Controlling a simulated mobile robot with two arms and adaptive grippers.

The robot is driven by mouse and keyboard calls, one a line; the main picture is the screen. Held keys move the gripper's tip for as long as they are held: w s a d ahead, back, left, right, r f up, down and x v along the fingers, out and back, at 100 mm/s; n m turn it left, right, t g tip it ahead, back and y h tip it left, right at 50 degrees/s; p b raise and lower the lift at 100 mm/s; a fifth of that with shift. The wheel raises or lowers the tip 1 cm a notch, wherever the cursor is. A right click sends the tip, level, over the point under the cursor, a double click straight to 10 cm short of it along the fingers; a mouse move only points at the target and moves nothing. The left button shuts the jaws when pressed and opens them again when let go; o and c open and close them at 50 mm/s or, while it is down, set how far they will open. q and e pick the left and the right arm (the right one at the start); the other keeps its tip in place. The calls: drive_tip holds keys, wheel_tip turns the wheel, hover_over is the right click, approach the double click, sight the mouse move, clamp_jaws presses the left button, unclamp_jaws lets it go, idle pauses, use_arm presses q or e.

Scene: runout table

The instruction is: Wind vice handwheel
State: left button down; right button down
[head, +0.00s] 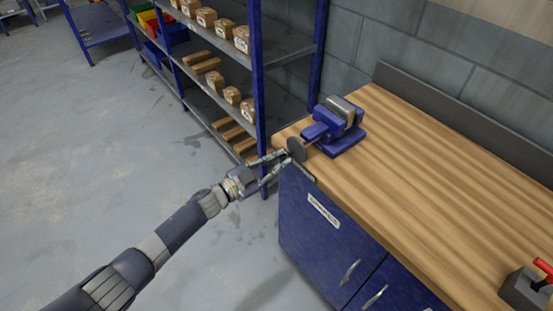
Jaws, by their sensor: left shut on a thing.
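A blue bench vice (336,122) with grey jaws stands at the far left corner of the wooden bench top. Its dark round handwheel (297,149) faces the left end of the bench. My left arm reaches in from the lower left. My left gripper (289,162) is at the handwheel, its fingers closed on the rim, one on each side. The fingers partly cover the wheel. My right gripper does not show.
The wooden bench (430,170) has blue cabinets below and a wall behind. A blue shelf rack (258,70) with small boxes stands close beyond the gripper. A grey block with a red handle (527,288) sits at the lower right. The bench middle is clear.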

use_arm(q)
drive_tip(key=c, duration=1.6)
unclamp_jaws()
drive_tip(key=shift+w, duration=0.1)
drive_tip(key=shift+f, duration=0.1)
